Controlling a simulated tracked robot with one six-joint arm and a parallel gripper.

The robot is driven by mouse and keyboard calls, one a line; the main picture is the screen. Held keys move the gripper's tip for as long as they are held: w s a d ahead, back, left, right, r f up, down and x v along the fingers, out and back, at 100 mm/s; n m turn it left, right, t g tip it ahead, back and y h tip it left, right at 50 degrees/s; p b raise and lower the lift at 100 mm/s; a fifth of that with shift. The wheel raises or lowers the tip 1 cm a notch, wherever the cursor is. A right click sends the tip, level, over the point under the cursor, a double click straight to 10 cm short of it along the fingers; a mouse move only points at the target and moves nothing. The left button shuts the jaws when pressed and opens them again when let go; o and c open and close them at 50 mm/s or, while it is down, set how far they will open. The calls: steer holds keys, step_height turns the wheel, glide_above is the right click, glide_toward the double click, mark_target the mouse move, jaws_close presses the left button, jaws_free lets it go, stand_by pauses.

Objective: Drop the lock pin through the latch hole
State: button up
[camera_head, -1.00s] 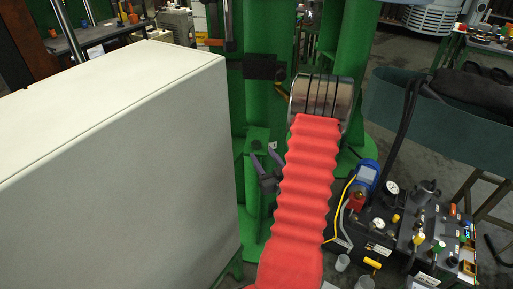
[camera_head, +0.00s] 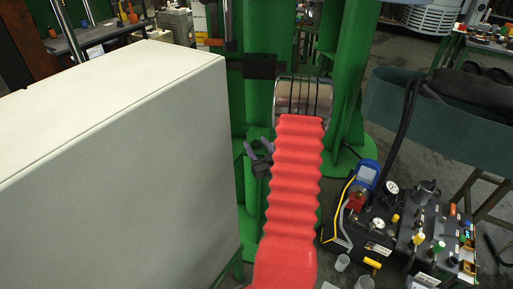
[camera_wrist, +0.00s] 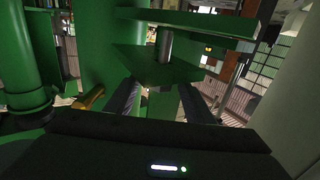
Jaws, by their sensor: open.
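My gripper (camera_head: 259,158) is open, left of my red-sleeved arm and in front of the green frame (camera_head: 355,70) in the head view. In the wrist view, the two dark fingers of my gripper (camera_wrist: 158,92) stand apart with nothing held between them. A grey upright cylinder (camera_wrist: 165,46) shows beyond the fingertips, between green plates (camera_wrist: 160,72). I cannot tell whether it is the lock pin. An orange-brown bar (camera_wrist: 90,98) lies left of the left finger. I cannot make out the latch hole in either view.
A large pale cabinet (camera_head: 120,160) fills the left of the head view. A dark unit with gauges and coloured knobs (camera_head: 430,235) stands at the lower right, beside a blue-and-red device (camera_head: 363,180). A thick green column (camera_wrist: 20,50) rises at left in the wrist view.

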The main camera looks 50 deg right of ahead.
steer(key=shift+w+d, duration=0.25)
steer(key=shift+w, duration=0.2)
jaws_close()
stand_by(0.6)
